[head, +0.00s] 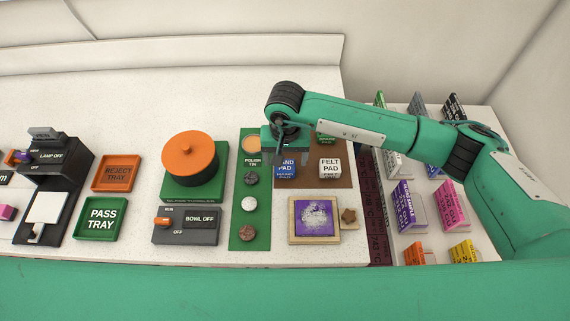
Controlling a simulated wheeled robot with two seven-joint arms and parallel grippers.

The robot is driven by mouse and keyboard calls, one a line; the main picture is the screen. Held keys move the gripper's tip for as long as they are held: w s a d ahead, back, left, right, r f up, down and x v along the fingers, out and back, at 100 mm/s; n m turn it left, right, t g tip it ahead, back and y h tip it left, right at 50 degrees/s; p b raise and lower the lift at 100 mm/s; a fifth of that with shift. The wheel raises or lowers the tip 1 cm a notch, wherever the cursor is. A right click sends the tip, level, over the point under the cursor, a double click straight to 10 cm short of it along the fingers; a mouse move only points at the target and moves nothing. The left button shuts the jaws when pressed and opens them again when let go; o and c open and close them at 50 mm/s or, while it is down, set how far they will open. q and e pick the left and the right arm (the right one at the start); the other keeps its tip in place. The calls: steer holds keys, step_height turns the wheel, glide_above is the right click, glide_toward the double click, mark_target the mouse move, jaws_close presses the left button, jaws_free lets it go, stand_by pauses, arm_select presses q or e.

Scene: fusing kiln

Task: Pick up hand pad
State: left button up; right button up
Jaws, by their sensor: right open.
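The blue hand pad (285,170) stands on a brown board (309,180), its label partly covered by my right gripper. My right gripper (288,154) is open, pointing down just above and behind the hand pad. Whether its fingers touch the pad cannot be told from this view. The white felt pad (330,168) stands to the right of the hand pad on the same board. My left gripper is not in view.
A green strip (250,216) with several small round items lies left of the board. A purple tile (314,218) in a wooden frame lies in front. Left are an orange-lidded bowl tumbler (190,155), a pass tray (101,217) and a reject tray (116,172). Several colored boxes stand right.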

mark_target(285, 165)
step_height(285, 165, down, 3)
steer(key=shift+s+r+p, duration=0.1)
steer(key=shift+s+p, duration=0.05)
steer(key=shift+p, duration=0.55)
steer(key=shift+f, duration=0.4)
steer(key=shift+c, duration=0.3)
steer(key=c, duration=1)
steer(key=shift+r, duration=0.2)
steer(key=shift+r+b, duration=3.25)
steer(key=shift+r, duration=6.6)
